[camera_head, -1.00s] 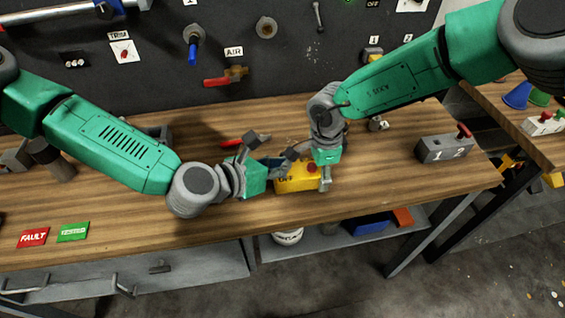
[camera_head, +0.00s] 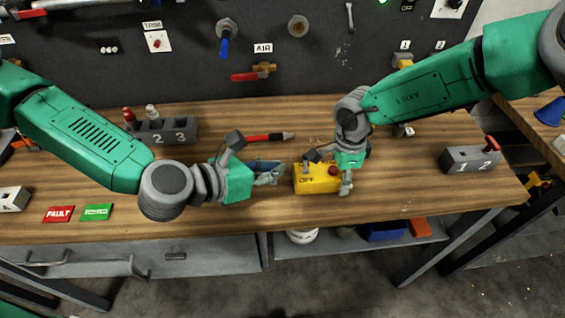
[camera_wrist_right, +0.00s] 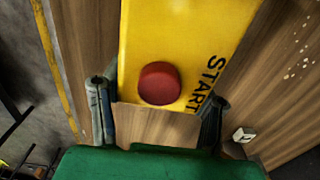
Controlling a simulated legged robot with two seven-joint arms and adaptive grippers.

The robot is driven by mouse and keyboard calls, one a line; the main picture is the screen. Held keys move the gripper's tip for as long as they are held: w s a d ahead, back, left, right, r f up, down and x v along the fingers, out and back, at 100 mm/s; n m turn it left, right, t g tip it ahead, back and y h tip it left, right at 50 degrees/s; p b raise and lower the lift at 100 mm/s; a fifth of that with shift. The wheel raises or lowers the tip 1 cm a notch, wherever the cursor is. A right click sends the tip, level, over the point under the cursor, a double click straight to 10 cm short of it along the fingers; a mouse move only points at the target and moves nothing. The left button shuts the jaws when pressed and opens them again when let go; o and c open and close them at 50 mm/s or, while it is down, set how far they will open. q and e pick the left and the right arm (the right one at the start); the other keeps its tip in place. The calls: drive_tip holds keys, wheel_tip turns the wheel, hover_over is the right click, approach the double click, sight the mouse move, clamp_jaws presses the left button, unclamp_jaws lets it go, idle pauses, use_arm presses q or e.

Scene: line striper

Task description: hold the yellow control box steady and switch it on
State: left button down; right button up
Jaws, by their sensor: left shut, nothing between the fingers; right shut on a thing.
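The yellow control box (camera_head: 318,182) lies on the wooden bench, with "OFF" lettering at its left end and a red button at its right. The right wrist view shows the yellow box (camera_wrist_right: 185,40), its red button (camera_wrist_right: 159,83) and the word START. My right gripper (camera_head: 331,171) is shut on the box, one finger on each side; its fingers also show in the right wrist view (camera_wrist_right: 157,112). My left gripper (camera_head: 270,172) is shut and empty, just left of the box and apart from it. The switch near "OFF" is too small to read clearly.
A red-handled tool (camera_head: 268,137) lies behind my left gripper. A grey block marked 1 and 2 (camera_head: 470,159) stands right; another marked 2 and 3 (camera_head: 167,132) stands back left. FAULT (camera_head: 59,214) and green (camera_head: 97,212) plates lie front left. The bench front is clear.

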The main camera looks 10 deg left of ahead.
drive_tip(key=shift+f, duration=0.1)
drive_tip(key=o, duration=1.7)
drive_tip(key=shift+a, duration=0.1)
drive_tip(key=shift+o, duration=0.2)
